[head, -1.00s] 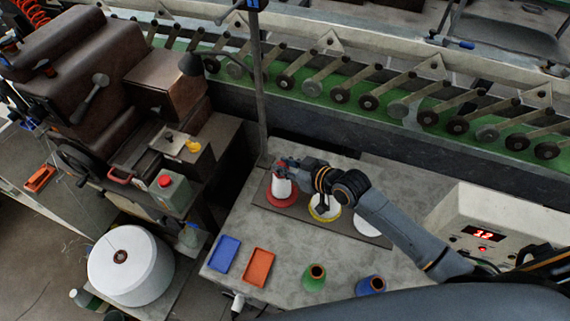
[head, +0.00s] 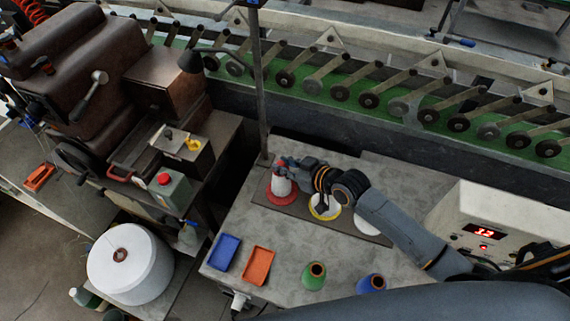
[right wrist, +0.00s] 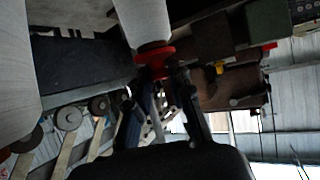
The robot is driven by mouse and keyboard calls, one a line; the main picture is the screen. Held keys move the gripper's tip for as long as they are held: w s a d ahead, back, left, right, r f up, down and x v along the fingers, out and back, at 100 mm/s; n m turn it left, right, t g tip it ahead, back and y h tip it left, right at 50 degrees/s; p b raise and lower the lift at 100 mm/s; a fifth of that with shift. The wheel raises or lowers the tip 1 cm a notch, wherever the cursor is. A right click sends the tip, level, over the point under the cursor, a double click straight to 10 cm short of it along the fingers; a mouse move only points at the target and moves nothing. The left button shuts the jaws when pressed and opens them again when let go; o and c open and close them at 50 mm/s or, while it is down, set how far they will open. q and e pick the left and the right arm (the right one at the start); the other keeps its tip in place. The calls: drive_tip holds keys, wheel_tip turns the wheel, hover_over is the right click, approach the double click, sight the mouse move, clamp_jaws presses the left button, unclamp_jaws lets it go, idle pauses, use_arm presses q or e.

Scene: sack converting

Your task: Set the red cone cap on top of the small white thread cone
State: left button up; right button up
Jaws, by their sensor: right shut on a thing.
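The small white thread cone (head: 281,186) stands on a red disc (head: 270,196) on the dark strip of the table. My right gripper (head: 284,163) is at the cone's top in the head view. In the right wrist view the red cone cap (right wrist: 154,58) is between the fingers of the right gripper (right wrist: 162,78), which is shut on it. There the cap appears at the narrow end of the white cone (right wrist: 145,20), touching or almost touching; I cannot tell if it is seated. My left gripper is not in view.
A yellow-rimmed white item (head: 325,212) and a white one (head: 365,226) are beside it, partly under my arm. A blue tray (head: 224,251), an orange tray (head: 258,266), a green cone (head: 314,277) and a blue cone (head: 371,284) stand nearer. A post (head: 259,90) rises behind.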

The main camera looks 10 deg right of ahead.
drive_tip(key=shift+f, duration=0.15)
drive_tip(key=o, duration=0.9)
drive_tip(key=shift+d, duration=0.1)
drive_tip(key=v, duration=1.2)
drive_tip(key=shift+f, duration=0.1)
